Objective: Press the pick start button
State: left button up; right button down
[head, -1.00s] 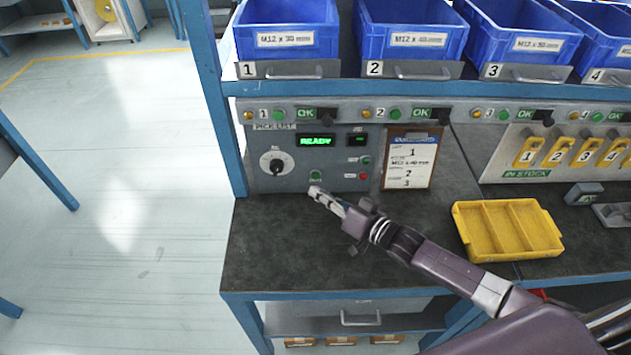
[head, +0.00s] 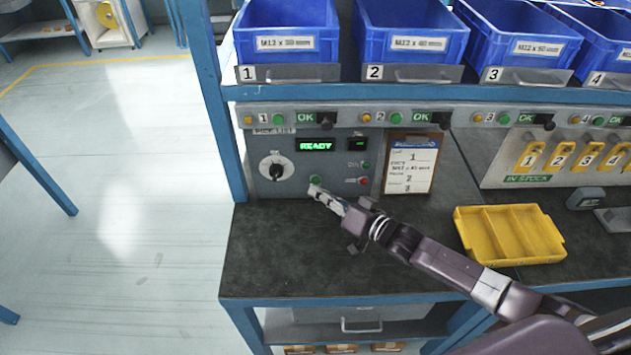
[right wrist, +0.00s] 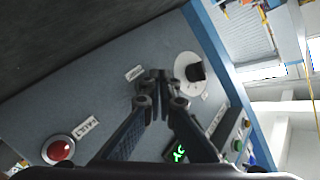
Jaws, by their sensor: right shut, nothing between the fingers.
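The pick list panel (head: 335,165) is a grey box with a lit READY display (head: 316,145), a dial (head: 274,169) and small buttons. A green button (head: 315,180), which I take as the pick start button, sits low on its front. My right gripper (head: 314,190) is shut and empty, its tips just below and over the edge of that button. In the right wrist view the shut fingertips (right wrist: 160,82) point at the panel face beside a small white label (right wrist: 134,73) and cover the button. I cannot tell whether they touch it. My left gripper is not in view.
A red button (head: 363,181) is at the panel's lower right; it also shows in the right wrist view (right wrist: 59,150). A clipboard (head: 410,165) stands right of the panel. A yellow tray (head: 509,234) lies on the dark bench. Blue bins (head: 288,35) line the shelf above.

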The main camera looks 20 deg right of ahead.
jog(key=shift+w, duration=0.1)
dwell(0.7)
jog(key=shift+w+d, duration=0.1)
jog(key=shift+w, duration=0.25)
jog(key=shift+w+d+b, duration=0.1)
jog(key=shift+w+b, duration=0.2)
jog(key=shift+w, duration=0.05)
dwell(0.6)
jog(key=shift+s+r, duration=0.1)
jog(key=shift+s+a+p, duration=0.2)
jog(key=shift+s+p, duration=0.45)
jog(key=shift+s, duration=0.05)
